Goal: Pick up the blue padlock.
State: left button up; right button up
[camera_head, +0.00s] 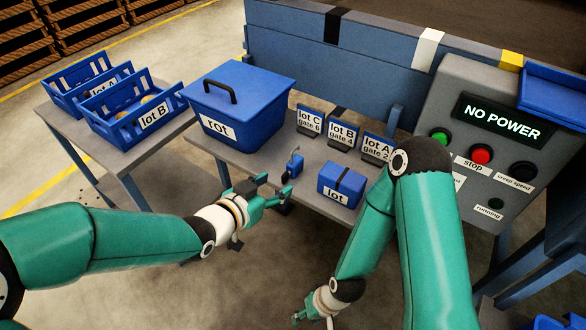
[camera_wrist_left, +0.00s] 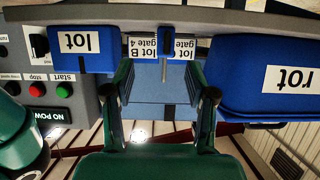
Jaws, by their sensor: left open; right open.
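The blue padlock (camera_head: 293,167) stands on the grey table in the head view, between the rot bin and the blue lot box, its shackle upward. My left gripper (camera_head: 272,194) is open and empty at the table's front edge, just left of and nearer than the padlock, apart from it. In the upside-down left wrist view my left gripper's (camera_wrist_left: 168,88) fingers are spread. A small blue shape with a dark upright part, seemingly the padlock (camera_wrist_left: 167,42), lies between them in that view. My right gripper (camera_head: 312,314) is low at the bottom edge, open, away from the table.
The blue rot bin (camera_head: 240,110) stands left of the padlock, the blue lot box (camera_head: 340,186) right. Several gate signs (camera_head: 342,134) stand behind. The control panel (camera_head: 482,155) reads NO POWER. Blue crates (camera_head: 115,120) are on the left table.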

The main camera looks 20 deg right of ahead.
aim_at(288, 172)
pick_arm(q)
jog(key=x, duration=0.5)
jog(key=shift+f, duration=0.15)
jog(key=shift+w+r+b+x, duration=0.15)
jog(key=shift+w+b+x, duration=0.1)
jog(key=shift+x, duration=1.1)
jog(key=shift+w+r+b+x, duration=0.1)
jog(key=shift+w+b+x, duration=0.1)
jog(key=shift+x, duration=1.15)
jog(key=shift+s+a, duration=0.1)
jog(key=shift+a, duration=0.1)
grip_shut()
